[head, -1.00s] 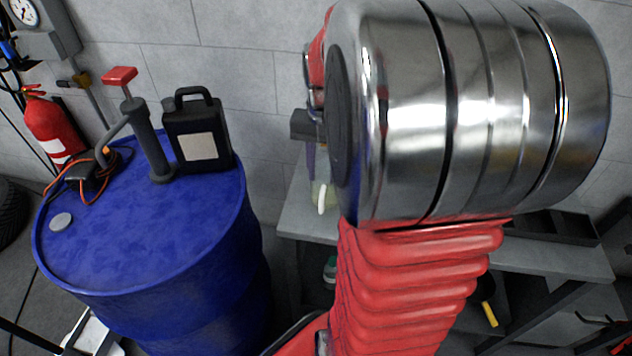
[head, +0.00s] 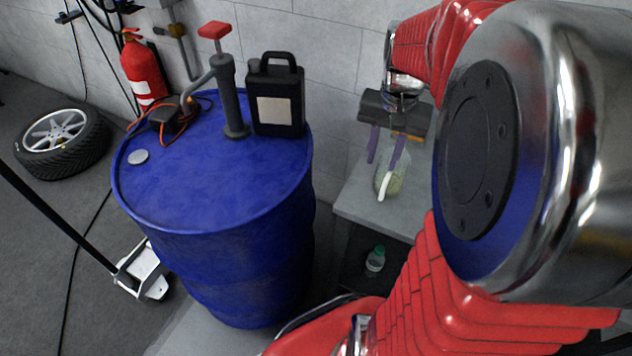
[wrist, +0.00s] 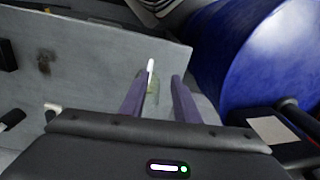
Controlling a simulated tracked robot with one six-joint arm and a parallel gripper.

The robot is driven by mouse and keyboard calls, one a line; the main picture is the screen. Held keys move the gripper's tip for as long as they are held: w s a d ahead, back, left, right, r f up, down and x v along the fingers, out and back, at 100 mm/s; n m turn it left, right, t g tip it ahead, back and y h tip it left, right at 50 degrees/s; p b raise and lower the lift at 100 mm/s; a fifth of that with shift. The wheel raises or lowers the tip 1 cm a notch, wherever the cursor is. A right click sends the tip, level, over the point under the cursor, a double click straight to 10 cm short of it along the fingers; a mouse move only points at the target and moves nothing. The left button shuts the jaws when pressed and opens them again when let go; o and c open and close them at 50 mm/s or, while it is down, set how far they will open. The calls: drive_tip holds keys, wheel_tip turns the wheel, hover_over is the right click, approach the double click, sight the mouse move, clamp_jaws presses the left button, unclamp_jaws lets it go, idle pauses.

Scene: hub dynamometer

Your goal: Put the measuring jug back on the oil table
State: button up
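The measuring jug (head: 388,182) is translucent, with pale yellow-green contents and a white handle. It appears upright on the grey top of the oil table (head: 350,208), near its left end. My gripper (head: 384,158) points down at the jug with its two purple fingers apart. In the wrist view the jug (wrist: 152,92) shows between the fingers of my gripper (wrist: 163,80), closer to the left one, with a gap on the right. The fingers hide part of the jug, and I cannot tell whether one touches it.
A blue drum (head: 215,185) stands left of the table, carrying a hand pump (head: 232,100) and a black canister (head: 277,100). A small bottle (head: 375,258) is on the shelf below. A fire extinguisher (head: 143,70) and a wheel (head: 60,140) are further left.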

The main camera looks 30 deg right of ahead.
drive_tip(key=s+a+r+n+t, duration=0.2)
drive_tip(key=s+a+r+n, duration=0.1)
drive_tip(key=a, duration=0.7)
drive_tip(key=s+a+r+n+t, duration=0.2)
drive_tip(key=a+n, duration=0.4)
drive_tip(key=a, duration=0.3)
drive_tip(key=shift+s+a+r+t, duration=0.35)
drive_tip(key=shift+s+r+t, duration=0.05)
drive_tip(key=shift+r+t, duration=0.15)
drive_tip(key=shift+d, duration=0.15)
